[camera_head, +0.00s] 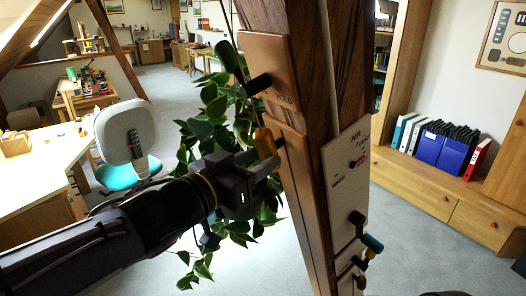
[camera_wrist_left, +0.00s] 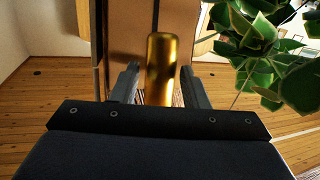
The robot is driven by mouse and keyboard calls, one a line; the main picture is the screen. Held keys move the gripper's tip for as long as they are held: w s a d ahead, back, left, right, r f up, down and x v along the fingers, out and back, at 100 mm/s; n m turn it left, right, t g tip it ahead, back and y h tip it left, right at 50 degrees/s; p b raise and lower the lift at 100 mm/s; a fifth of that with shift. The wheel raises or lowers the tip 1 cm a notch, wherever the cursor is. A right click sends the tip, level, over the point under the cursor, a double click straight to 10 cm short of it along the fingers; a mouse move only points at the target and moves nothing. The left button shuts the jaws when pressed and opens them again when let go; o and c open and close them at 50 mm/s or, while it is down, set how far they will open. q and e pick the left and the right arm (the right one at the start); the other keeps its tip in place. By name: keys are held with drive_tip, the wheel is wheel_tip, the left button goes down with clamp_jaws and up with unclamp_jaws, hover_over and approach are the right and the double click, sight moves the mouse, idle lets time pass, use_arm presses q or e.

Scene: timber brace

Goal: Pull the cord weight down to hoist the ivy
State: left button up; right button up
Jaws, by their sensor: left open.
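A brass-coloured cylinder, which looks like the cord weight (camera_head: 264,142), is at the left side of the dark timber post (camera_head: 305,105). In the left wrist view the brass weight (camera_wrist_left: 161,62) stands between the two fingers of my left gripper (camera_wrist_left: 160,88), with a gap visible on either side. In the head view my left gripper (camera_head: 264,171) is open just below and beside the weight, and partly hides its lower end. The ivy (camera_head: 205,130) hangs behind the gripper, left of the post; it also shows at the right of the left wrist view (camera_wrist_left: 280,60). My right gripper is not seen.
A green-handled lever (camera_head: 229,62) sticks out from the post above the weight. A pale panel (camera_head: 346,165) with small knobs is on the post's right face. A desk (camera_head: 45,165) and chair (camera_head: 128,135) stand at left, shelves with binders (camera_head: 440,140) at right.

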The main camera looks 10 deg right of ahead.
sight(261, 157)
use_arm(q)
drive_tip(key=shift+x, duration=1.65)
drive_tip(key=shift+c, duration=0.3)
